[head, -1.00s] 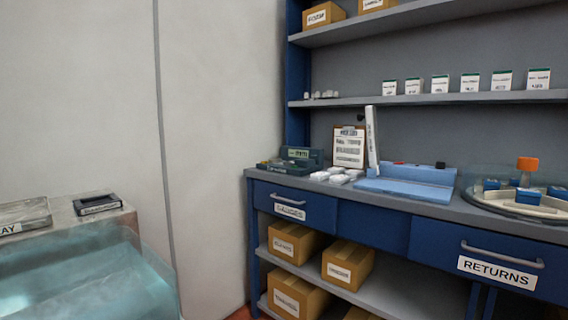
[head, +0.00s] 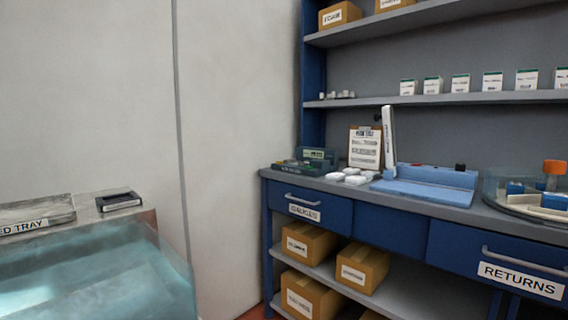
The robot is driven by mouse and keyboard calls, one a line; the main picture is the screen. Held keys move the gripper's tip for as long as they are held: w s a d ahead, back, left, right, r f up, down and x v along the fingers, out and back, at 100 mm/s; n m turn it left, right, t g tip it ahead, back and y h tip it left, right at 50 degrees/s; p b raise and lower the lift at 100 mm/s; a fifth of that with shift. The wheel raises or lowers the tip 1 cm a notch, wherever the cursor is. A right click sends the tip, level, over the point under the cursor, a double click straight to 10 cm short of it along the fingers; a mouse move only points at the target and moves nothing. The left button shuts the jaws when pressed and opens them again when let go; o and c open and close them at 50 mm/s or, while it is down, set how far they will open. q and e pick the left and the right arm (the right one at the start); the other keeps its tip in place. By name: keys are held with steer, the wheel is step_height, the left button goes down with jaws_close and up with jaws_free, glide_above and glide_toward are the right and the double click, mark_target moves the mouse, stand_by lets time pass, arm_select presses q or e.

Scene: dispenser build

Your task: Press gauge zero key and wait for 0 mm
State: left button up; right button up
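A gauge with a zero key is not clearly identifiable at this distance. A light blue bench device (head: 432,182) with an upright white column (head: 388,140), a small red part and a black knob (head: 460,167) stands on the blue bench. Left of it is a dark green unit (head: 312,157) with a small label or display, too small to read. A drawer labelled GAUGES (head: 308,207) is shut below. Neither of my grippers is in view.
A round clear tray (head: 500,196) with an orange-capped item (head: 554,167) is at right. A translucent teal bin (head: 90,275) stands at lower left. Cardboard boxes (head: 362,268) fill the lower shelf.

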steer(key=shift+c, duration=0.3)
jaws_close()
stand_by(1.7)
